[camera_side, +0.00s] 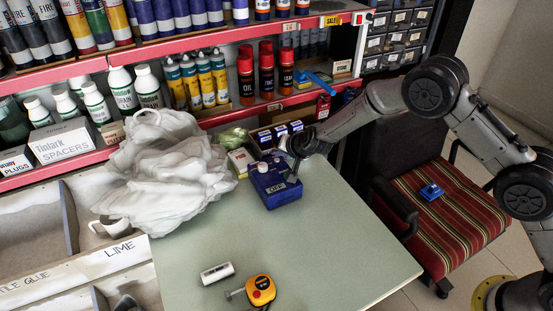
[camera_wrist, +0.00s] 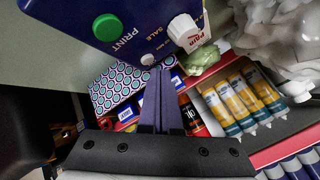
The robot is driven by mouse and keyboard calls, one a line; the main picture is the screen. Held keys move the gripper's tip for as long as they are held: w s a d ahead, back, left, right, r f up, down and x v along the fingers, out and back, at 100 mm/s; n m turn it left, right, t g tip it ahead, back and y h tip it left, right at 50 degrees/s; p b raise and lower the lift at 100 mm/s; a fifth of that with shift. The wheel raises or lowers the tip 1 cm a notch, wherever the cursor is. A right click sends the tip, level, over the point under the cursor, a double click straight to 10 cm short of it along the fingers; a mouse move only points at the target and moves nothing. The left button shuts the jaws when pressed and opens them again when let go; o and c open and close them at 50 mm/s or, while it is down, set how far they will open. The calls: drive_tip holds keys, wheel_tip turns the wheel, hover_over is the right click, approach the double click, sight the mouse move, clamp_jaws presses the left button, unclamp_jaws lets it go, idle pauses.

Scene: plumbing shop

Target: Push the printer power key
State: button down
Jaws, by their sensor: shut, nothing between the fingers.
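The printer is a small blue box (camera_side: 278,190) on the table, with a pale label on its front. In the wrist view the blue body (camera_wrist: 135,25) fills the top, with a green button (camera_wrist: 106,27) beside the word PRINT, a white knob (camera_wrist: 184,30) and a small pale button (camera_wrist: 148,59) near its edge. I cannot tell for sure which is the power key. My gripper (camera_side: 293,178) is shut and empty at the printer's right side. In the wrist view its fingertips (camera_wrist: 158,70) are close to the small pale button; I cannot tell whether they touch.
A white crumpled bag (camera_side: 170,175) stands left of the printer. Small boxes (camera_side: 275,135) and shelves of bottles (camera_side: 205,80) are behind. A tape measure (camera_side: 260,290) and white cylinder (camera_side: 217,272) lie in front. The table's right side (camera_side: 350,235) is clear.

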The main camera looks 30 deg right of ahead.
sight(278, 163)
drive_tip(key=shift+f, duration=0.15)
drive_tip(key=shift+f, duration=0.35)
drive_tip(key=shift+f, duration=0.15)
idle(0.6)
drive_tip(key=shift+r, duration=0.65)
wheel_tip(278, 163, up, 6)
idle(0.6)
idle(0.4)
